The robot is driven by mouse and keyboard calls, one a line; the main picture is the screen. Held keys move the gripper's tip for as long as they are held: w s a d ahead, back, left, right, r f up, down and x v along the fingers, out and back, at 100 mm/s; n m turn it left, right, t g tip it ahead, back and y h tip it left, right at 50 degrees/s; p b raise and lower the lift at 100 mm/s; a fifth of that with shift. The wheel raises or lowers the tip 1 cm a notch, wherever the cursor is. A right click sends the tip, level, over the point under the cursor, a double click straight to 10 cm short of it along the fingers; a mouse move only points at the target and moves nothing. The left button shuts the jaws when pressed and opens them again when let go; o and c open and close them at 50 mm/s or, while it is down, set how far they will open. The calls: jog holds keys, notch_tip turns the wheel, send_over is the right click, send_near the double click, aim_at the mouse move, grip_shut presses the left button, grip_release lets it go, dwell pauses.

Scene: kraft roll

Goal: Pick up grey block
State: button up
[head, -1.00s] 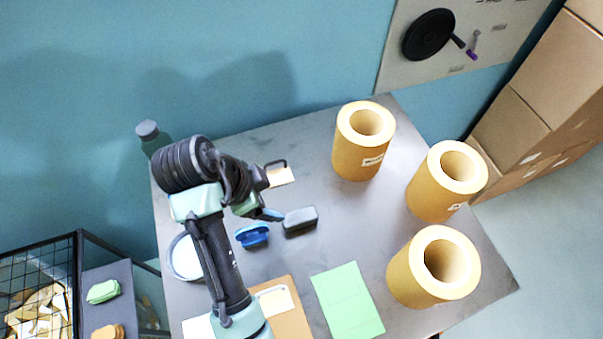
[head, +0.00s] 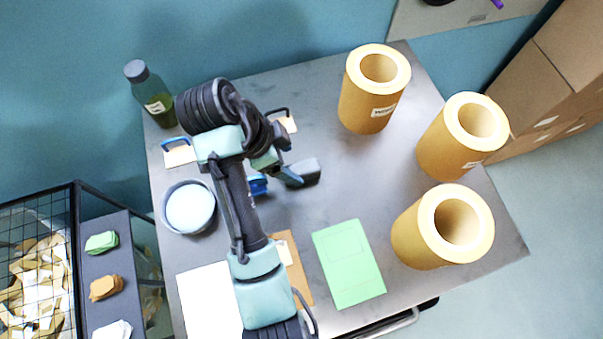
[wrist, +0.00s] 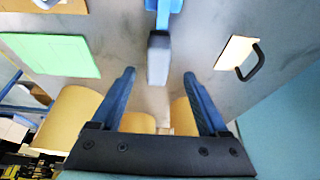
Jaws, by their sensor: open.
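The grey block (wrist: 159,58) shows between the fingertips, apart from both. The blue item (wrist: 163,10) lies just beyond it. The height of the fingers above the block is hard to tell.
Several tan kraft rolls (head: 375,88) stand at the right. A green sheet (head: 349,262) lies at the front, a white-topped round container (head: 190,207) at the left. A green bottle (head: 152,92) stands at the back left. The table between block and rolls is clear.

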aim_at(300, 168)
jog(key=shift+d+p+x, duration=0.15)
jog(key=shift+p+x, duration=0.35)
jog(key=shift+x, duration=0.9)
jog(key=shift+d+p+x, duration=0.15)
jog(key=shift+p+x, duration=0.35)
jog(key=shift+x, duration=0.9)
jog(key=shift+s+r, duration=0.1)
jog(key=shift+r, duration=0.1)
grip_shut()
